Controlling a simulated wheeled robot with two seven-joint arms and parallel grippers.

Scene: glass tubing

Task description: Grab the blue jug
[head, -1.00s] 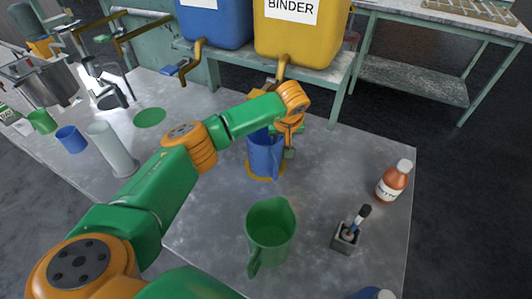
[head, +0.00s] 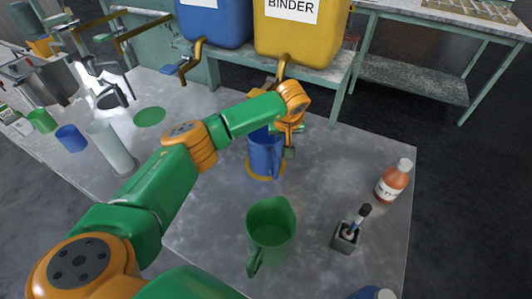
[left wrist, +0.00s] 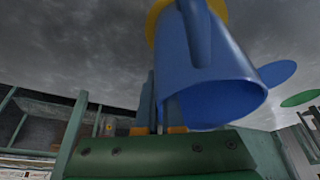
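The blue jug (head: 262,155) stands upright on a yellow disc (head: 250,172) near the table's back edge, below the yellow binder tank. Its handle faces the front right. My left arm reaches over the table, and my left gripper (head: 290,150) is at the jug's right side, partly hidden by the wrist. In the left wrist view the jug (left wrist: 215,70) is large and close, its open rim towards the camera. The gripper's fingers (left wrist: 160,105) are beside or against its wall; whether they grip it is unclear. My right gripper is not in view.
A green jug (head: 270,232) stands in front of the blue one. A small holder (head: 345,238) and a brown bottle (head: 393,182) are at the right. A clear cylinder (head: 112,150) and a green disc (head: 149,117) are at the left. The binder tank (head: 300,35) is behind.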

